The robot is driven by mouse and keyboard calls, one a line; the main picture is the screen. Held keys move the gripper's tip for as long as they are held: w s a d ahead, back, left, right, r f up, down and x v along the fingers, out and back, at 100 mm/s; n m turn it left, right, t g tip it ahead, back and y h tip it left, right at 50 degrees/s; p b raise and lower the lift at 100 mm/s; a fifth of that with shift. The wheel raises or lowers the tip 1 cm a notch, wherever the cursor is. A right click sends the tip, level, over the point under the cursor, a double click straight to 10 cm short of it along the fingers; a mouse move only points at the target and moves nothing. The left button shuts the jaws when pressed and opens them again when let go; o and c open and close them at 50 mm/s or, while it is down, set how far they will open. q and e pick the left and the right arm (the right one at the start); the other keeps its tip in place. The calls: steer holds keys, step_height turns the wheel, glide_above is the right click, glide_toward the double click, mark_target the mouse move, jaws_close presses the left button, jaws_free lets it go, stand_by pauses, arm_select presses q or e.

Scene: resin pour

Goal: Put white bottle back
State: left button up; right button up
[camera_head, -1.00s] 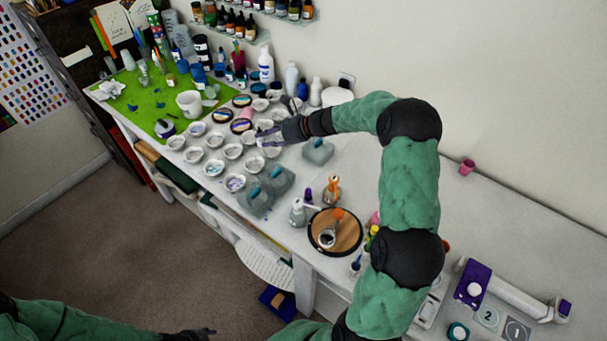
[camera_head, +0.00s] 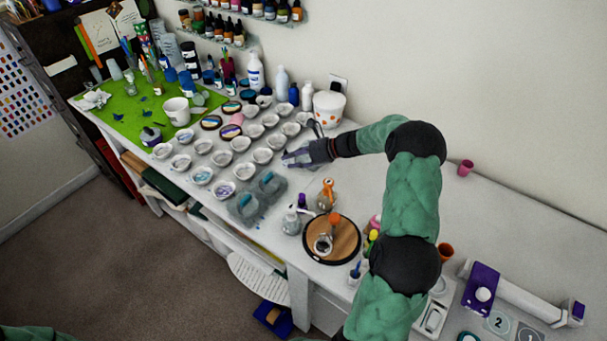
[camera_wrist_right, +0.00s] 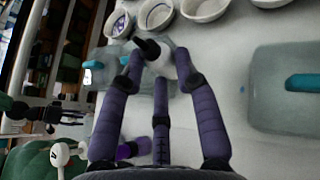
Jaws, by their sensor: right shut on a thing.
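My right gripper (camera_head: 304,156) reaches over the table just right of the rows of small white bowls. In the right wrist view its purple-grey fingers (camera_wrist_right: 155,75) are closed around a small white bottle (camera_wrist_right: 183,66) with a black tip. Only the bottle's upper part shows between the fingers; the rest is hidden. I cannot tell whether its base touches anything. In the head view the held bottle cannot be made out. My left gripper is out of the head view.
Grey blocks with teal inserts (camera_head: 245,207) lie near the front edge, left of a round wooden board (camera_head: 346,236). White bowls (camera_head: 245,171) fill the area left of the gripper. Bottles (camera_head: 281,80) and a dotted white pot (camera_head: 329,108) stand along the wall.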

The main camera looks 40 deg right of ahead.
steer(key=d+f, duration=0.1)
steer(key=s+f, duration=0.1)
steer(key=d+f, duration=0.1)
steer(key=shift+s+d+f+b, duration=0.2)
steer(key=shift+d+f+b, duration=0.1)
steer(key=shift+f+b, duration=0.1)
steer(key=f, duration=0.2)
steer(key=f+b, duration=0.1)
steer(key=shift+s+d+f, duration=0.1)
steer(key=shift+d+f, duration=0.15)
steer(key=shift+f, duration=0.05)
steer(key=shift+r, duration=0.1)
steer(key=o, duration=0.7)
steer(key=shift+c, duration=0.2)
steer(key=p+v, duration=0.2)
steer(key=v, duration=1)
